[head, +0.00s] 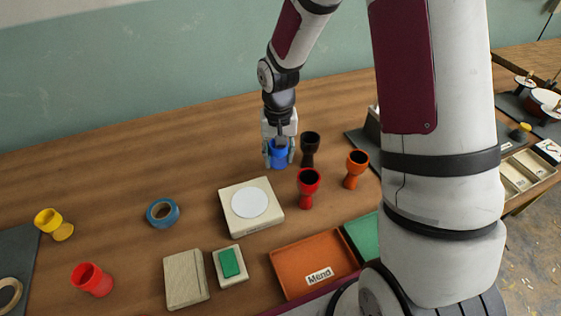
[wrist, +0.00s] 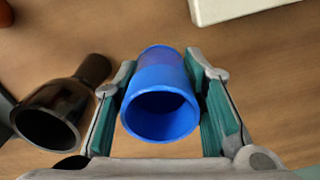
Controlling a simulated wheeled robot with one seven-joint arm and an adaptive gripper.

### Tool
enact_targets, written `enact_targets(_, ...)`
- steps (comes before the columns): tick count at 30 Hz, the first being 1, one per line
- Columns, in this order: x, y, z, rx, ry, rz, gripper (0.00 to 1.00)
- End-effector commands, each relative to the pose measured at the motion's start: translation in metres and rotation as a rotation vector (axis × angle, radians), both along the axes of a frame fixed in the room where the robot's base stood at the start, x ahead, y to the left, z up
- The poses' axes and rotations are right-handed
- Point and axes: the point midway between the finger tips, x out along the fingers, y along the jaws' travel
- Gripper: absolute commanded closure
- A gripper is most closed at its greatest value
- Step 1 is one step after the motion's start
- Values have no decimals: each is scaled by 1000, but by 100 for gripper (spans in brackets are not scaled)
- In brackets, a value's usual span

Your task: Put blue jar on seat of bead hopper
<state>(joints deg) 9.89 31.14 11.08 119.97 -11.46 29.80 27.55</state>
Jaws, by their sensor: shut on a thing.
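The blue jar (head: 279,152) is a goblet-shaped cup, behind the cream box in the head view. My gripper (head: 279,163) is shut on it, with a finger on either side. In the wrist view the blue jar (wrist: 160,92) sits between the green-padded fingers, its open mouth towards the camera. I cannot tell whether its foot touches the table. A cream box (head: 262,222) with a white round disc (head: 250,203) on top stands in front of the jar; the disc is bare. Its label is too small to read, so I cannot tell whether it is the bead hopper.
A black goblet (head: 310,147) stands close right of the jar, with red (head: 308,190) and orange (head: 355,170) goblets nearby. An orange tray (head: 302,258) lies in front. Blue tape (head: 163,212) lies left of the box. The table's back left is clear.

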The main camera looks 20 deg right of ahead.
Motion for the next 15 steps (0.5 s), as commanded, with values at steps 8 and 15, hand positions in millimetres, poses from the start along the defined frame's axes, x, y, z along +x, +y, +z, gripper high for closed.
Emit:
enact_targets(8,0,0,-33,1,2,0,92)
enact_targets(15,0,0,-33,0,0,1,92)
